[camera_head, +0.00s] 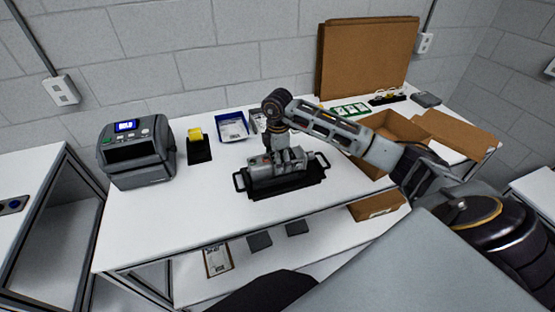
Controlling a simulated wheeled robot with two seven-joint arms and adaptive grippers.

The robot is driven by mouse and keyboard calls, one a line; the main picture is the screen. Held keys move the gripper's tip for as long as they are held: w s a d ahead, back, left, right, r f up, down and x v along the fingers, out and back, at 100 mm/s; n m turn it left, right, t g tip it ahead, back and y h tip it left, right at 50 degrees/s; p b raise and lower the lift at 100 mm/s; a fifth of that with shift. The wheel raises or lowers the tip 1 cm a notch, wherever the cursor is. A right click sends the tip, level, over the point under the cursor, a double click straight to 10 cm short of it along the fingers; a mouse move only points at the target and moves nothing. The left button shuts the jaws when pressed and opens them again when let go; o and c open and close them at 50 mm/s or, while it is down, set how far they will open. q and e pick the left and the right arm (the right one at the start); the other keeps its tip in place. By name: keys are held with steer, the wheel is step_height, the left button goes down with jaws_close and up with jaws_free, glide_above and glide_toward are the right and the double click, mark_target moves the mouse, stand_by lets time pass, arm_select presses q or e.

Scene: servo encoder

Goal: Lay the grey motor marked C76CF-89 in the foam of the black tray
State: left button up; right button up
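A grey cylindrical motor (262,172) lies lengthwise at the black tray (318,180), which has a handle at each end. Its marking is too small to read. The tray sits on the white table near its front middle. My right arm reaches in from the right, and my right gripper (289,158) points down at the motor, its fingers at the motor's upper side. I cannot tell whether the fingers are closed on it or only beside it. The motor and gripper hide most of the foam, so I cannot tell how deep the motor sits. My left gripper is out of view.
A label printer (137,152) and a yellow tape dispenser (198,145) stand at the left. A blue bin (232,127) is behind the tray. An open cardboard box (390,130) is at the right, partly behind my arm. The table left of the tray is clear.

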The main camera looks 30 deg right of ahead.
steer(key=shift+f, duration=0.15)
steer(key=shift+r, duration=6.15)
